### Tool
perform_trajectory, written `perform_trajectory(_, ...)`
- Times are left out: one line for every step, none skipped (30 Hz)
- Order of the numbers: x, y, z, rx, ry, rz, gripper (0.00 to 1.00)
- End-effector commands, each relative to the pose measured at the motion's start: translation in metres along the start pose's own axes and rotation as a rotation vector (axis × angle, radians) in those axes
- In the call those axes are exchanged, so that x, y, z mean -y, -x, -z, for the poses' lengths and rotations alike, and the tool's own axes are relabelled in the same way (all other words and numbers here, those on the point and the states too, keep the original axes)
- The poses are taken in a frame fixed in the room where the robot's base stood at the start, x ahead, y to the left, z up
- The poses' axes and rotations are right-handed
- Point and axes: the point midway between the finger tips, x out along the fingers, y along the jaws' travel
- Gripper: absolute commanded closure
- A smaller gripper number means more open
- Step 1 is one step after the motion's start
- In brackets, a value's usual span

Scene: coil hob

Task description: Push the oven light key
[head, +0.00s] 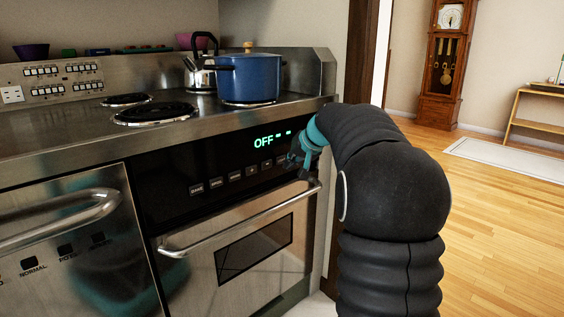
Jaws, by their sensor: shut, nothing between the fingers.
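The oven's black control panel (215,168) carries a green lit display (264,142) that reads OFF with dashes. A row of small keys (235,177) runs below the display. Their labels are too small to read, so I cannot tell which one is the light key. My gripper (292,163) is shut and empty, in front of the right end of the panel. It is close to the rightmost visible keys and may cover others. I cannot tell whether its tips touch the panel.
The oven door handle (240,222) sticks out below the panel. A blue pot (248,78) and a kettle (201,72) stand on the hob above. A second appliance with a bar handle (62,222) is at left. Open wooden floor (500,210) lies to the right.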

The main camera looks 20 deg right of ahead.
Motion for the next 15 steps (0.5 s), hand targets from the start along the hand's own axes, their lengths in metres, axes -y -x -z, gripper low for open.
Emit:
perform_trajectory(0.0,0.0,0.0,0.0,0.0,0.0,1.0)
perform_trajectory(0.0,0.0,0.0,0.0,0.0,0.0,1.0)
perform_trajectory(0.0,0.0,0.0,0.0,0.0,0.0,1.0)
perform_trajectory(0.0,0.0,0.0,0.0,0.0,0.0,1.0)
perform_trajectory(0.0,0.0,0.0,0.0,0.0,0.0,1.0)
perform_trajectory(0.0,-0.0001,0.0001,0.0,0.0,0.0,1.0)
perform_trajectory(0.0002,-0.0002,0.0002,0.0,0.0,0.0,1.0)
perform_trajectory(0.0004,-0.0004,0.0004,0.0,0.0,0.0,1.0)
perform_trajectory(0.0008,-0.0009,0.0009,0.0,0.0,0.0,1.0)
perform_trajectory(0.0011,-0.0014,0.0013,0.0,0.0,0.0,1.0)
perform_trajectory(0.0016,-0.002,0.0019,0.0,0.0,0.0,1.0)
perform_trajectory(0.0022,-0.0029,0.0027,0.0,0.0,0.0,1.0)
perform_trajectory(0.0027,-0.0036,0.0033,0.0,0.0,0.0,1.0)
perform_trajectory(0.0032,-0.0042,0.0039,0.0,0.0,0.0,1.0)
perform_trajectory(0.0038,-0.005,0.0046,0.0,0.0,0.0,1.0)
